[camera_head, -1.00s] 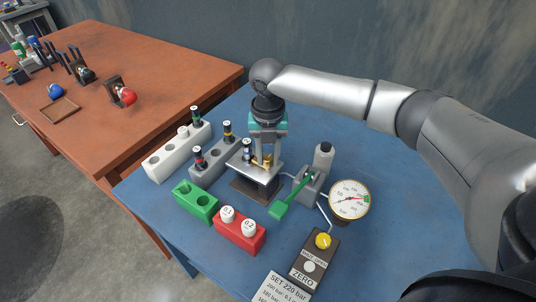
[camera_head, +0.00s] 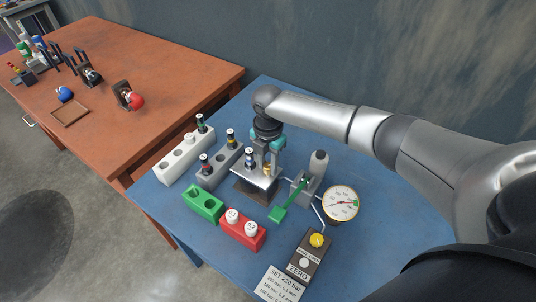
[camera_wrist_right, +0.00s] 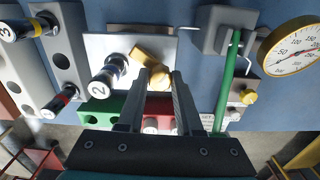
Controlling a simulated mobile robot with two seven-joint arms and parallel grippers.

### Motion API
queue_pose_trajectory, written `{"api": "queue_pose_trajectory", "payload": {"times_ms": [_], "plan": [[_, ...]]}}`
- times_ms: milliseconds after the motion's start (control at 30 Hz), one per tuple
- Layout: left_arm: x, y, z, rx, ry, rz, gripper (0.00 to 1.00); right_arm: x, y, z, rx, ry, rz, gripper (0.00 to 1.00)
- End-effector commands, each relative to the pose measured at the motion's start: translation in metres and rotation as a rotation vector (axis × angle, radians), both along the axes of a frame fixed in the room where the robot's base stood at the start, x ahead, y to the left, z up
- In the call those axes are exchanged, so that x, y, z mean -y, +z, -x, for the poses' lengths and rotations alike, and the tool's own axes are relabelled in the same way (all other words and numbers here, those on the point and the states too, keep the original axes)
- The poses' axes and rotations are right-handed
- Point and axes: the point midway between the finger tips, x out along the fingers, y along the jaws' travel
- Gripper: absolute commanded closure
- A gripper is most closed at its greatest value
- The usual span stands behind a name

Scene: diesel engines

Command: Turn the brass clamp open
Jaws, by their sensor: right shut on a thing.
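The brass clamp (camera_wrist_right: 150,62) sits on a light metal plate (camera_wrist_right: 105,46) beside an injector marked 2 (camera_wrist_right: 110,74). My right gripper (camera_wrist_right: 163,78) points down at the plate and is shut on the clamp. In the head view the right gripper (camera_head: 268,166) stands over the plate, and its fingers partly hide the clamp. The injector (camera_head: 250,157) stands upright just left of the fingers. My left gripper is not in view.
A green-handled pump (camera_head: 310,187) and a pressure gauge (camera_head: 340,204) stand close on the right. A grey rack (camera_head: 218,170), a white rack (camera_head: 178,161), a green block (camera_head: 204,204) and a red block (camera_head: 242,235) stand left and in front. The blue table is clear at the right.

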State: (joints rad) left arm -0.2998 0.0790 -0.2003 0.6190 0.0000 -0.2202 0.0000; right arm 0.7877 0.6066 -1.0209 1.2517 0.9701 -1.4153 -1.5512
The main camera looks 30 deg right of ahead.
Motion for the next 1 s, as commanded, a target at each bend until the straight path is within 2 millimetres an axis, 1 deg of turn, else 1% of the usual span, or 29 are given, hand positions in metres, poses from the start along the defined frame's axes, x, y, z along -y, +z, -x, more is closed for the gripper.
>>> {"api": "queue_pose_trajectory", "payload": {"times_ms": [33,400,700,1000], "plan": [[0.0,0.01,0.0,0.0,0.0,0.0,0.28,0.0,0.004,0.0,-0.003,-0.048,-0.001,1.0],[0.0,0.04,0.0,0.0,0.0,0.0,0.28,0.0,0.003,0.0,-0.001,-0.399,0.0,1.0],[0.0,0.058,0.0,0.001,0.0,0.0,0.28,0.0,0.002,0.0,0.0,-0.669,0.002,1.0],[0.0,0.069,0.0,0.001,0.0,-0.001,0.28,0.001,0.001,0.0,0.0,-0.862,0.003,1.0]]}}
